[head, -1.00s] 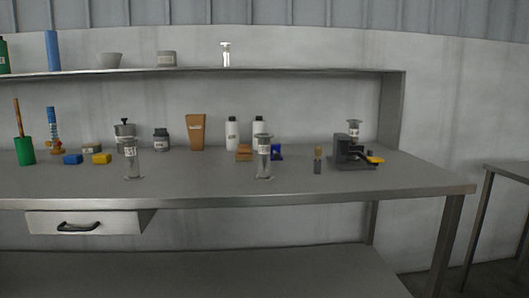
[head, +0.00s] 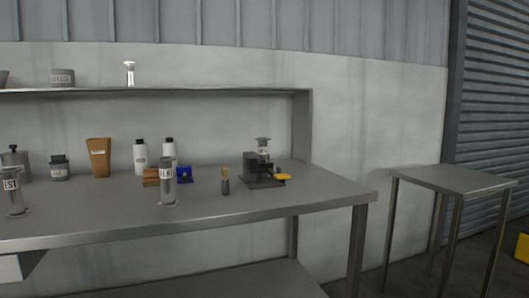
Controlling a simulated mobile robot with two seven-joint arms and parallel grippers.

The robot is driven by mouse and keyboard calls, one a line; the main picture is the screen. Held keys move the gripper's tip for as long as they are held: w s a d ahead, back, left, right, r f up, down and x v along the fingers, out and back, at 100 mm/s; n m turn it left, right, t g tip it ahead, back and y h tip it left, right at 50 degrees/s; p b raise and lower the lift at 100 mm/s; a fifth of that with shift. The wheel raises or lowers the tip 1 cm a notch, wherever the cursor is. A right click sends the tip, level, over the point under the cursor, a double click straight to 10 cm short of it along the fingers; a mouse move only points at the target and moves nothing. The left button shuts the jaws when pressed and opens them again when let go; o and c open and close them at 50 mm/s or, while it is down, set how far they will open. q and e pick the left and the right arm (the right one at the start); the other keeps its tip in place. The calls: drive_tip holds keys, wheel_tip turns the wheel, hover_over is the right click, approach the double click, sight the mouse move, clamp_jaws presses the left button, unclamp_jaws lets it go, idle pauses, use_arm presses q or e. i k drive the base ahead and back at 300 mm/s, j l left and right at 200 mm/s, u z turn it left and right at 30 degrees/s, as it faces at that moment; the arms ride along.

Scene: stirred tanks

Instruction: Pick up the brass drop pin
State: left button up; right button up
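I cannot make out a brass drop pin for certain. A small upright piece (head: 225,181) with a tan upper part and a grey lower part stands on the steel bench; it is too small to tell what it is. To its right is a dark device (head: 264,180) with a yellow part (head: 284,177) at its right side and a clear cylinder (head: 264,150) on top. Clear labelled cylinders stand to the left, one in the middle of the bench (head: 167,185) and one at the left edge (head: 14,194). Neither gripper is in view.
The bench (head: 300,198) ends at the right, with a gap before a bare side table (head: 455,180). A shelf (head: 200,90) runs above the bench. White bottles (head: 140,157), a brown container (head: 98,156) and a blue item (head: 185,174) stand towards the back.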

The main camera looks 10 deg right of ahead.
sight(225, 170)
drive_tip(key=i+l+u, duration=0.2)
drive_tip(key=l, duration=0.7)
drive_tip(key=l+u, duration=0.2)
drive_tip(key=l, duration=0.7)
